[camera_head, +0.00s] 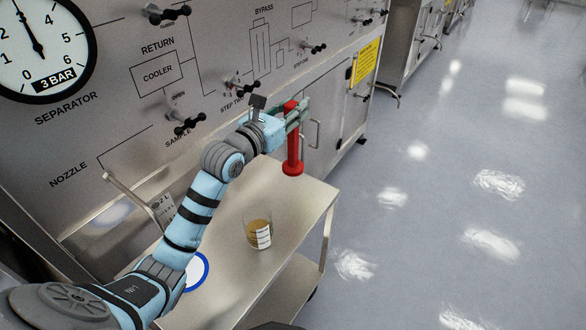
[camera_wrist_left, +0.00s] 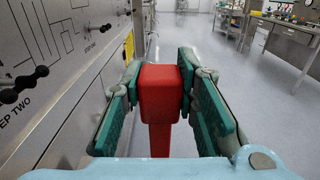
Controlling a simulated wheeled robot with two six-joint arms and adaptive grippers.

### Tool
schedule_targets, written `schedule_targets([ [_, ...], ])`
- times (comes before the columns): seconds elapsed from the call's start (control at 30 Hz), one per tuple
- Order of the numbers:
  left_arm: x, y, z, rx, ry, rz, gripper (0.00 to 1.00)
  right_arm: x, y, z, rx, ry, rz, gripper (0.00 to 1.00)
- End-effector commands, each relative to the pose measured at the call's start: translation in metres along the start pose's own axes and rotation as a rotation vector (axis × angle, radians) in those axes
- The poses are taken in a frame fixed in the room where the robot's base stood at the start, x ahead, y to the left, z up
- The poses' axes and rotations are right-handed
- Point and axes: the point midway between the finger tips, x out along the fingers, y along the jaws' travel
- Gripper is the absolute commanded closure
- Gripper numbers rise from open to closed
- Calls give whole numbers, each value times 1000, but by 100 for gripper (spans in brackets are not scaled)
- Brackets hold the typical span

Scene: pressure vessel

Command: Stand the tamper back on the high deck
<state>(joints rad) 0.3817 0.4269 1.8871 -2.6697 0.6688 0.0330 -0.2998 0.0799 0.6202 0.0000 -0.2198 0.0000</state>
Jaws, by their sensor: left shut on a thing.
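The tamper is a red tool with a square-topped handle and a round, wider foot; in the head view the tamper (camera_head: 293,150) hangs upright, foot down, near the far end of the steel cart's top. My left gripper (camera_head: 296,112) is shut on its upper handle. In the left wrist view the red handle top (camera_wrist_left: 160,92) sits between the fingers of my left gripper (camera_wrist_left: 160,100). The foot appears above or beyond the cart's far edge; I cannot tell which. The steel cart top (camera_head: 290,215) may be the high deck. My right gripper is not in view.
A beaker of brown liquid (camera_head: 258,235) stands on the cart top. A blue-rimmed white disc (camera_head: 195,270) lies nearer, partly behind my left arm. The steel panel (camera_head: 140,120) with black-knobbed valves (camera_head: 188,123) rises on the left. Open floor (camera_head: 430,210) lies to the right.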

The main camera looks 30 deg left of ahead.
Motion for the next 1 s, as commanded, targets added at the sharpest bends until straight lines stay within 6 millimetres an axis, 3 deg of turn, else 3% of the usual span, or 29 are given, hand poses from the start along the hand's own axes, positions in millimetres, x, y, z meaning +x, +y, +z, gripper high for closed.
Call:
schedule_targets([
  [0.03, 0, 0, -20, -2, 4, 0, 100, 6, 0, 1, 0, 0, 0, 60],
  [0.2, 0, 0, -75, -2, -1, -1, 100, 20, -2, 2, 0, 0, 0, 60],
  [0.6, 0, 0, -138, 0, -3, 0, 100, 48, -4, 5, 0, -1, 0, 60],
  [0.97, 0, 0, -141, 1, -3, 0, 100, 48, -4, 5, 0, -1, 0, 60],
  [1.0, 0, 0, -142, 1, -1, 0, 68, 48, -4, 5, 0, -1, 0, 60],
])
